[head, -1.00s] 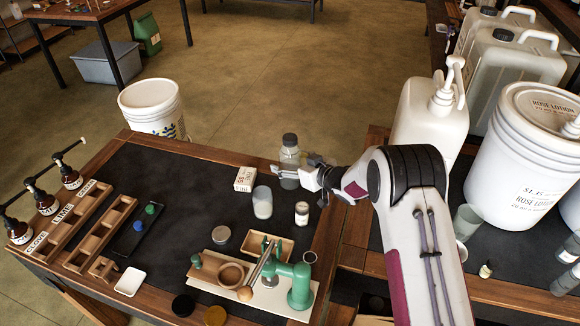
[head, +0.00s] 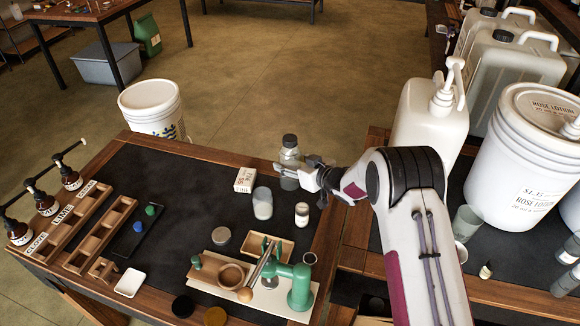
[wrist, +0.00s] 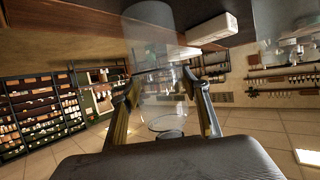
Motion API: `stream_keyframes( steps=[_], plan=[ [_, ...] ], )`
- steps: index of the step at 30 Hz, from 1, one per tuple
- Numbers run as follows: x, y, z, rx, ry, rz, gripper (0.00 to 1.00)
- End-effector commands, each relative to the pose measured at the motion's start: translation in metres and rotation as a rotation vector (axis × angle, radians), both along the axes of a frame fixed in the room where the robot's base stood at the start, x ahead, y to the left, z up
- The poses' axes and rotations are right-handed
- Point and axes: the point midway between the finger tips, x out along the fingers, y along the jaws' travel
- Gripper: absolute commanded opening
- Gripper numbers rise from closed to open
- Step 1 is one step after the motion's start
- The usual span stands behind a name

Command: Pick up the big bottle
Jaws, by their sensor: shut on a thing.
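The big bottle (head: 289,154) is clear with a dark grey cap. It stands upright at the far right part of the black-topped table, at the back edge. My gripper (head: 284,171) reaches in from the right and is shut on the bottle's body below the cap. In the wrist view the clear bottle (wrist: 163,80) sits between the two fingers of my gripper (wrist: 163,92). Its base is hard to make out there. Whether it touches the table cannot be told.
A small white box (head: 245,180), a frosted cup (head: 262,203) and a small white-labelled jar (head: 302,214) stand close by. A green press (head: 298,285) is nearer the front. Large white buckets and jugs crowd the right. The middle of the black mat (head: 190,190) is clear.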

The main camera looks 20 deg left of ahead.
Motion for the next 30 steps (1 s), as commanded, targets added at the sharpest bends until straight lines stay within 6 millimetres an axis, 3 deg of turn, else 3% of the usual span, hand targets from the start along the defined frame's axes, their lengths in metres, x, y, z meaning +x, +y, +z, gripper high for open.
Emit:
stream_keyframes(
  steps=[11, 30],
  plan=[
    [0.0, 0.0, 0.011, 0.0, 0.0, 0.0, 0.24],
    [0.0, 0.0, 0.089, 0.0, -0.002, 0.001, 0.24]
  ],
)
